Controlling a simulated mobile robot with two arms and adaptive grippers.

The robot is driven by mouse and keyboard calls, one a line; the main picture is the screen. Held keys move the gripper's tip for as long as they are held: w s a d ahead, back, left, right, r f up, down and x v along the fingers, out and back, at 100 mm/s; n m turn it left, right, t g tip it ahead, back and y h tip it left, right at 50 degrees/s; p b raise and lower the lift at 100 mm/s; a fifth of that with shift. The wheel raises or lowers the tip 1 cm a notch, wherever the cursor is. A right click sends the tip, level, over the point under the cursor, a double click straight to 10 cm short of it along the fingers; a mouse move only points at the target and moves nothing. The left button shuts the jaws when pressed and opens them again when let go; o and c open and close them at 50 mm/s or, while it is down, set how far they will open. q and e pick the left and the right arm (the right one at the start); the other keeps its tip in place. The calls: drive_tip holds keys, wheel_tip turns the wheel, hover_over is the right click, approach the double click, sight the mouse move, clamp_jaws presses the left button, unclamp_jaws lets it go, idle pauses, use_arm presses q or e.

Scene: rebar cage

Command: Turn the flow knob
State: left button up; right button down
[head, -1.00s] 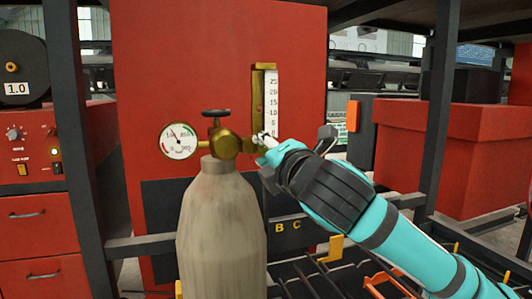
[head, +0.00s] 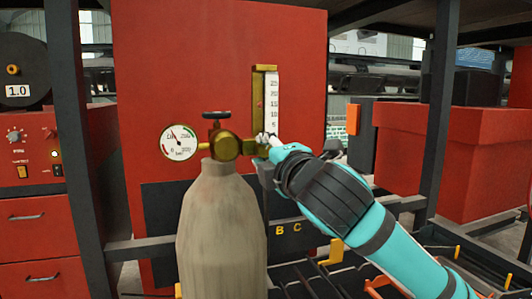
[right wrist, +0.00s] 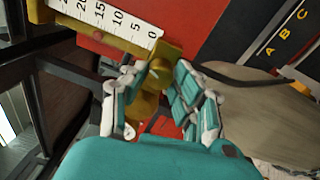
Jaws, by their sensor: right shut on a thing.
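The brass flow meter (head: 271,98) with a white scale stands upright against a red panel. Its brass flow knob (right wrist: 161,73) shows at the zero end of the scale in the right wrist view. My right gripper (head: 266,143) is at the foot of the meter, with its fingers (right wrist: 160,82) closed on either side of the knob. The fingers largely hide the knob in the head view. A brass valve body (head: 226,146) joins the meter to a round pressure gauge (head: 180,142) and a dark handwheel (head: 216,115). My left gripper is out of view.
A grey gas cylinder (head: 220,225) stands below the valve, close to my right gripper. Dark rack posts (head: 440,110) rise on both sides. A red box (head: 430,160) lies to the right, and a red control unit (head: 25,150) to the left.

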drive_tip(key=c, duration=1)
unclamp_jaws()
drive_tip(key=shift+d, duration=0.1)
drive_tip(key=v, duration=1.2)
drive_tip(key=shift+f, duration=0.1)
